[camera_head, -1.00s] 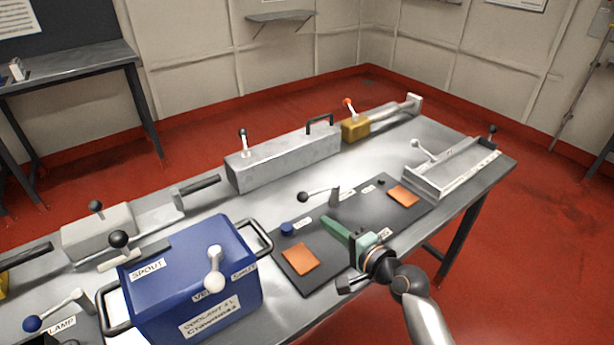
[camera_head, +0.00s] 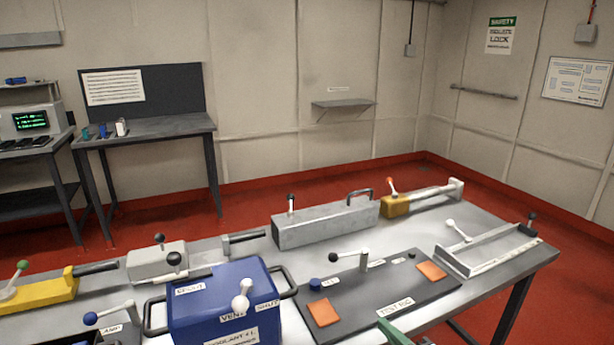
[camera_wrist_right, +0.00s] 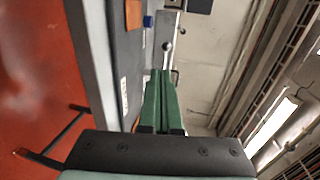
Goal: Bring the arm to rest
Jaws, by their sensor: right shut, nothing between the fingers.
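My right gripper (camera_head: 393,330) shows only as a green tip at the bottom edge of the head view, in front of the dark test mat. The rest of it and its arm are out of that view. In the right wrist view its two green fingers (camera_wrist_right: 160,76) lie together, shut, with nothing between them. They point past the mat's edge toward a lever with a round knob (camera_wrist_right: 167,46). My left gripper is not in view.
The metal bench (camera_head: 482,218) carries a dark mat (camera_head: 372,290) with orange pads and a lever, a blue coolant box (camera_head: 215,300), a long grey box (camera_head: 325,224) and a tray-like fixture (camera_head: 490,250). Red floor (camera_head: 575,300) is clear at right.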

